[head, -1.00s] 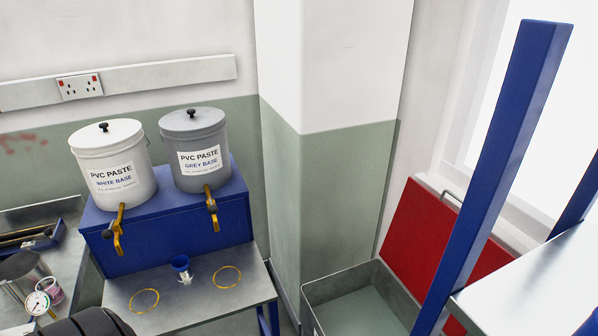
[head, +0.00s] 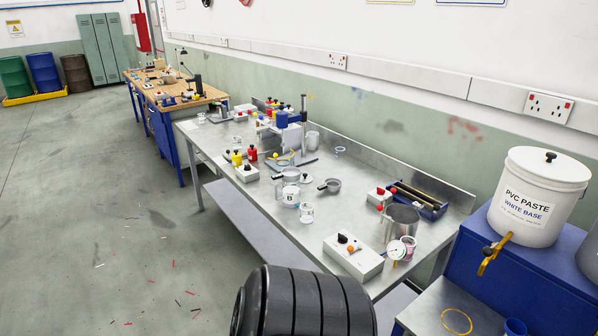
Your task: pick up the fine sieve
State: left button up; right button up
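I cannot clearly make out which item is the fine sieve. A small round grey vessel with a short handle (head: 331,186) lies near the middle of the steel bench (head: 345,215), and a small ring-shaped item (head: 340,150) is farther back, near the wall. Either could be a sieve, but both are too small to tell. Neither gripper is in view. A black ribbed part at the bottom centre appears to be my arm.
A white paste bucket (head: 538,197) sits on a blue stand at right. The floor at left is open.

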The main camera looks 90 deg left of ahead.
aim_at(278, 177)
jog(key=u, duration=2.85)
jog(key=i+j+z, duration=0.35)
jog(key=i, duration=0.3)
jog(key=i+j+z, duration=0.35)
jog(key=i+j, duration=0.2)
jog(key=j, duration=0.2)
